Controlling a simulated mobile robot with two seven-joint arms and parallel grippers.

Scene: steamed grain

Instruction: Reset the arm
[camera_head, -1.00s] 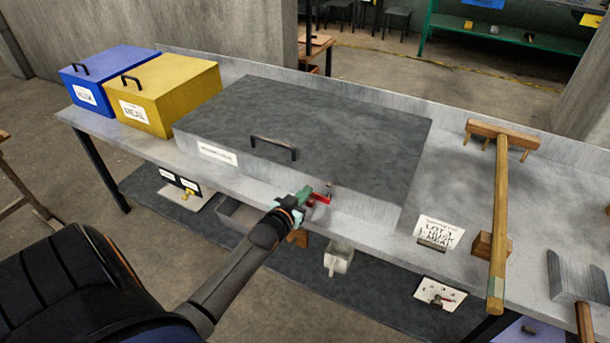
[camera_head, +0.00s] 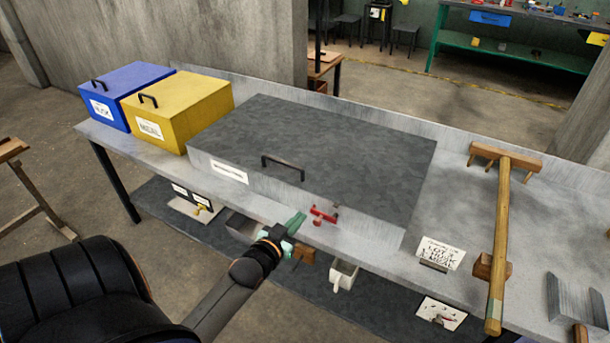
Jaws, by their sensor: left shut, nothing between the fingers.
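My left gripper (camera_head: 296,224) has green fingers and is in front of the long grey lidded box (camera_head: 320,155), near the table's front edge. It is shut and empty. A small red lever or valve (camera_head: 323,215) sits on the front side of the grey box, just right of the fingertips and apart from them. My left arm (camera_head: 228,290) comes in from the lower left. My right gripper is not in view.
A blue box (camera_head: 118,88) and a yellow box (camera_head: 185,105) stand at the left of the table. A wooden rake (camera_head: 500,220) and a label card (camera_head: 440,253) are at the right.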

